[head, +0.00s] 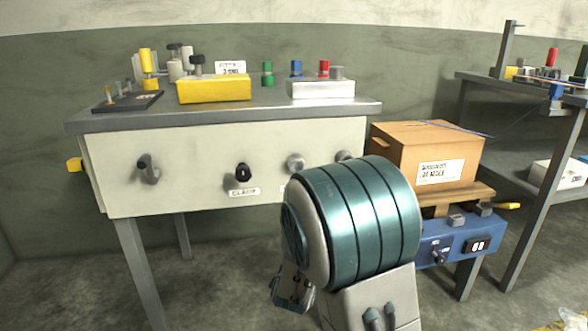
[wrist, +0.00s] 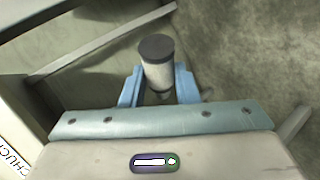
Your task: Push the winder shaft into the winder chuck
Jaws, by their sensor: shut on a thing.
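In the wrist view my gripper (wrist: 158,78) has its two blue fingers shut on a short pale cylinder with a dark end cap (wrist: 156,48), which looks like the winder shaft. The cylinder points away from the palm, over the floor. In the head view my arm hides the fingers and the cylinder. The bench's pale front panel (head: 210,150) carries several round fittings, including a black one (head: 242,172) above a small label. Part of a label ending in "CHUC" (wrist: 14,160) shows at the wrist view's left edge. I cannot tell for sure which fitting is the chuck.
On the bench top (head: 270,103) stand a yellow block (head: 214,89), a white block (head: 323,89) and coloured cylinders. A cardboard box (head: 425,150) sits at the right, above a blue unit (head: 458,243). A grey bench leg (head: 142,270) stands at left.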

